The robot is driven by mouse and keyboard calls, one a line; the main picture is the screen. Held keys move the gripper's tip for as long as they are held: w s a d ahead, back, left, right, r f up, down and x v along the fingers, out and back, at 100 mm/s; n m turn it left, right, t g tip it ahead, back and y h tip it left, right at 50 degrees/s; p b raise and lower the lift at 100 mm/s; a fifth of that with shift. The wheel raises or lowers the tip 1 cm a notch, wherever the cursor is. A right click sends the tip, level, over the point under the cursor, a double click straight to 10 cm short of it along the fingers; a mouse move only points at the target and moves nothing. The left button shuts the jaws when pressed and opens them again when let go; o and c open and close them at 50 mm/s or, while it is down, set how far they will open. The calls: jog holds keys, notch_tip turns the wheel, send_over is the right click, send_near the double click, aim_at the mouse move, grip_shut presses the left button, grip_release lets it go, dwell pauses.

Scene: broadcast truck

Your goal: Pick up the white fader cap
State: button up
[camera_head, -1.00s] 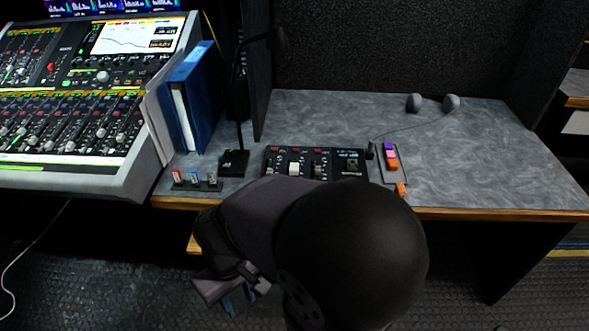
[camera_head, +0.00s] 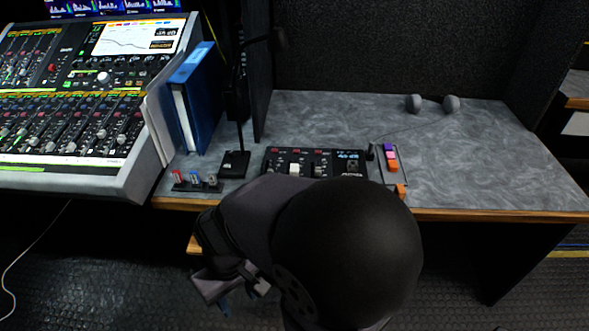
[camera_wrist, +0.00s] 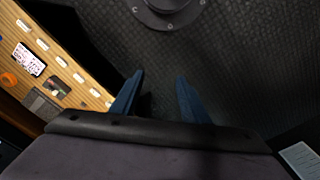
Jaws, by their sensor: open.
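The white fader cap (camera_head: 294,169) sits on the left part of a small black control box (camera_head: 270,164) near the front edge of the grey desk. My gripper (camera_head: 237,304) hangs low in front of the desk, below the desk top and well away from the cap. In the wrist view its two blue fingers (camera_wrist: 157,96) are apart with nothing between them, over the dark floor. The cap does not show in the wrist view. My arm covers the front edge of the control box in the head view.
A tray (camera_head: 402,172) with purple, pink and orange caps lies right of the box. A lamp base (camera_head: 234,164), a small rack (camera_head: 195,184) and blue binders (camera_head: 204,95) stand left. The mixing console (camera_head: 70,180) is farther left.

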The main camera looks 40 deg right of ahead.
jog(key=w+d+r+m+t+p, duration=0.25)
jog(key=w+p, duration=0.25)
jog(key=w, duration=0.3)
jog(key=m+t+h+p, duration=0.65)
jog(key=h+p, duration=0.25)
jog(key=p, duration=0.3)
send_near(294, 170)
jog(key=shift+w+d+f, duration=0.15)
jog(key=shift+w+f, duration=0.1)
jog(key=shift+w, duration=0.15)
jog(key=shift+s+d+r, duration=0.15)
jog(key=shift+s+d, duration=0.2)
jog(key=shift+s, duration=0.05)
jog(key=shift+h, duration=0.3)
jog(key=shift+w+d, duration=0.1)
jog(key=shift+b+x, duration=0.9)
jog(key=shift+x, duration=0.05)
jog(key=shift+w+a+f+p+x, duration=0.1)
jog(key=shift+a+p+x, duration=0.1)
jog(key=shift+x, duration=0.7)
jog(key=shift+w+a+f+p+x, duration=0.1)
jog(key=shift+p+x, duration=0.15)
jog(key=shift+x, duration=0.6)
jog(key=shift+w+a+f+p+x, duration=0.1)
jog(key=shift+p+x, duration=0.1)
jog(key=shift+x, duration=0.7)
